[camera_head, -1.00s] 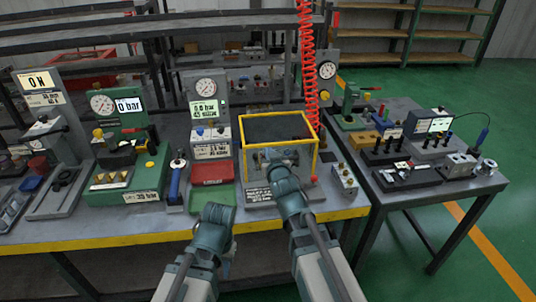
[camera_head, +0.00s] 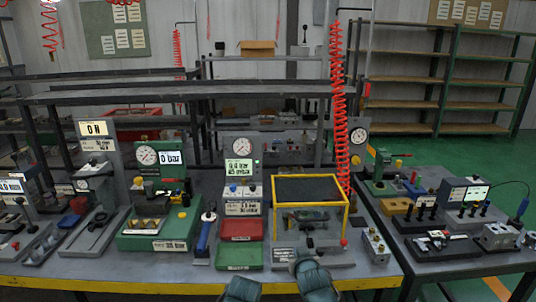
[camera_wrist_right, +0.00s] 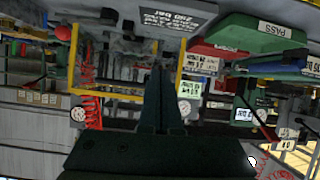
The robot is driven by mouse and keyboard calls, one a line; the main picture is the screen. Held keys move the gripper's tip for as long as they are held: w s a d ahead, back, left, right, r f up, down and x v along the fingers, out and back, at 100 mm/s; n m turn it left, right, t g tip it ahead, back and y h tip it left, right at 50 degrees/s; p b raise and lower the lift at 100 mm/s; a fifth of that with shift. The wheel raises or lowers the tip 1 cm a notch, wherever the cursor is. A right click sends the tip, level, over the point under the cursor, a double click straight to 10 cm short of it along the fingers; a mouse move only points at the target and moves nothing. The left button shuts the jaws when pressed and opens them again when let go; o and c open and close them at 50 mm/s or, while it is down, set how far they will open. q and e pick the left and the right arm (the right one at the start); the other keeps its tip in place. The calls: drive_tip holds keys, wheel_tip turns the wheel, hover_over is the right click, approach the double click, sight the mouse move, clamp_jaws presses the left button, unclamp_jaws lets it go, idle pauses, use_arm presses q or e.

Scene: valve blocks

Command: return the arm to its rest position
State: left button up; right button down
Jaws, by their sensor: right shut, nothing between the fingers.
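My right gripper (camera_wrist_right: 160,70) is shut and empty in the right wrist view, its dark fingers together. Behind it, upside down, is the yellow-framed box (camera_wrist_right: 180,62), which also stands at the bench's front in the head view (camera_head: 347,212). I cannot tell the gap between fingers and box. In the head view my two teal arm parts show only at the bottom edge, in front of the bench. My left gripper is not visible.
A green tray (camera_head: 239,257) and a red tray (camera_head: 241,229) lie left of the box. A small valve block (camera_head: 376,247) sits to its right. A red coiled hose (camera_head: 337,110) hangs behind it. A side table (camera_head: 455,248) with several fixtures stands at right.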

drive_tip(key=s+a+f+n+g+p, duration=0.1)
drive_tip(key=s+a+f+g+p, duration=0.1)
drive_tip(key=s+g, duration=0.4)
drive_tip(key=s+a+f+n+g+h+p, duration=0.1)
drive_tip(key=s+a+f+g+p, duration=0.2)
drive_tip(key=s+g, duration=0.4)
drive_tip(key=s, duration=0.9)
drive_tip(key=shift+s+a+f+n+p, duration=0.15)
drive_tip(key=shift+a+n+p, duration=0.05)
drive_tip(key=shift+n+p, duration=0.2)
